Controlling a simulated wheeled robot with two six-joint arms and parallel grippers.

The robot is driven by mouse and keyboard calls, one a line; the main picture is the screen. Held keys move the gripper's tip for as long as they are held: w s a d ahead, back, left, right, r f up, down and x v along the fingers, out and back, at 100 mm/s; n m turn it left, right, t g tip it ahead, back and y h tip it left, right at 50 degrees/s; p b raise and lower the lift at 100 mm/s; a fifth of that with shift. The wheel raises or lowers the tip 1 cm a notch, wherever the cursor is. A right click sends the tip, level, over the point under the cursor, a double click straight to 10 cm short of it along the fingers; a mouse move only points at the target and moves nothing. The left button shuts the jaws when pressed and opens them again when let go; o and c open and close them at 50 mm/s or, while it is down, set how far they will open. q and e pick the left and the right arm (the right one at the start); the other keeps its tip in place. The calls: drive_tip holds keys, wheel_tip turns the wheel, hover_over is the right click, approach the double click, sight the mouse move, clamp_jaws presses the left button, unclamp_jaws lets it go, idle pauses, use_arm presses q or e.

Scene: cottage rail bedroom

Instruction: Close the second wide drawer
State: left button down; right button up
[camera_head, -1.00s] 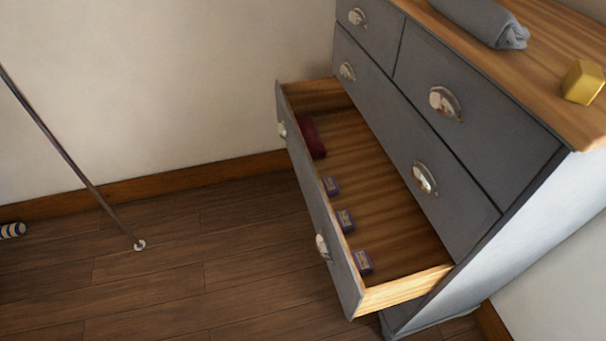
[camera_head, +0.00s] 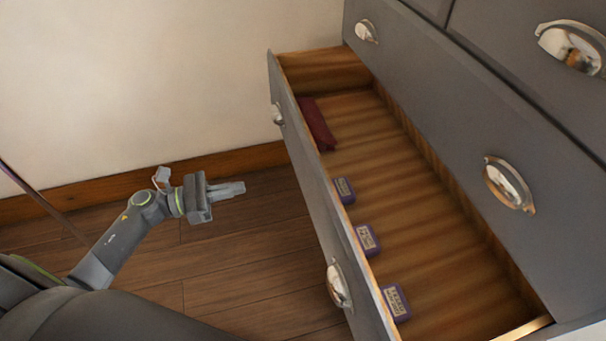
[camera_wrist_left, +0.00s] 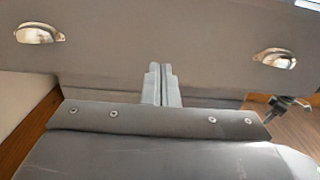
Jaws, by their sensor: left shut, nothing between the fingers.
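The second wide drawer (camera_head: 322,207) of the grey dresser stands pulled well out, with two metal cup handles on its front. Inside lie a dark red folded item and several small purple boxes. My left gripper (camera_head: 243,187) is shut and empty, left of the drawer front and apart from it, pointing towards it. In the left wrist view, the shut fingers (camera_wrist_left: 162,70) point at the drawer front (camera_wrist_left: 160,35) between its two handles.
The wide drawer above (camera_head: 440,110) is shut. The dark wooden floor (camera_head: 240,265) left of the open drawer is clear around my left gripper. A pale wall (camera_head: 130,80) with a brown skirting board stands behind. A thin pole (camera_head: 40,200) is at the far left.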

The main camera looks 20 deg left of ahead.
use_arm(q)
drive_tip(key=p, duration=0.3)
approach(305, 174)
drive_tip(key=x, duration=0.5)
drive_tip(key=shift+d+r, duration=0.25)
drive_tip(key=shift+r, duration=0.15)
drive_tip(key=shift+w+d+f, duration=0.15)
drive_tip(key=shift+w+d, duration=0.25)
drive_tip(key=shift+d, duration=0.25)
use_arm(e)
drive_tip(key=s+d+f, duration=0.1)
drive_tip(key=s+f, duration=0.2)
drive_tip(key=f, duration=0.1)
drive_tip(key=shift+s+d+f, duration=0.3)
drive_tip(key=shift+s, duration=0.05)
